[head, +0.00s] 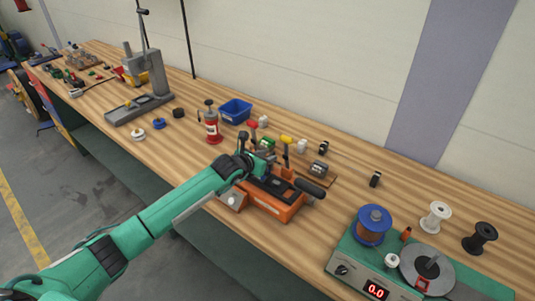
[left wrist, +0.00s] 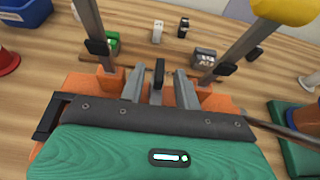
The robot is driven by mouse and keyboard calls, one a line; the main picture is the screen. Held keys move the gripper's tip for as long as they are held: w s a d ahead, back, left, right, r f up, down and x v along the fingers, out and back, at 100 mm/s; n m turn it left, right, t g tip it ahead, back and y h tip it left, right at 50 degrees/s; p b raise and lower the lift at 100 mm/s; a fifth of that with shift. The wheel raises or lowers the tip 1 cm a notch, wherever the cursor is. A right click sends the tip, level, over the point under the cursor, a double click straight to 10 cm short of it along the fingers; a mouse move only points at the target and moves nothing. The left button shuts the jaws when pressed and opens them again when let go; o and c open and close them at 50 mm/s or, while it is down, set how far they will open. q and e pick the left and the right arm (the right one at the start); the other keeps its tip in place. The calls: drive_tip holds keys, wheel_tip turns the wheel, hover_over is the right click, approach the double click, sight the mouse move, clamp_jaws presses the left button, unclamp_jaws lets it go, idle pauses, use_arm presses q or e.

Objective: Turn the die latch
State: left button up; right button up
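An orange bench device (head: 272,206) with a dark top plate stands on the wooden bench in the head view. Two upright levers rise from it, one with a yellow grip (head: 286,139) and one with a red grip (head: 252,124). My left gripper (head: 262,161) is over its back left part. In the left wrist view, the gripper's two grey fingers (left wrist: 160,90) stand apart. A small dark upright piece (left wrist: 159,72), perhaps the die latch, shows between them with gaps on both sides. Its lower part is hidden. My right gripper is not in view.
A green unit (head: 352,257) with spools and a red display is at the front right. A grey stand (head: 150,98) is farther left. Bare bench lies between the device and the green unit.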

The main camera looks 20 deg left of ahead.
use_arm(q)
drive_tip(key=shift+w+d+f, duration=0.2)
drive_tip(key=shift+w, duration=0.3)
drive_tip(key=shift+c, duration=0.2)
clamp_jaws()
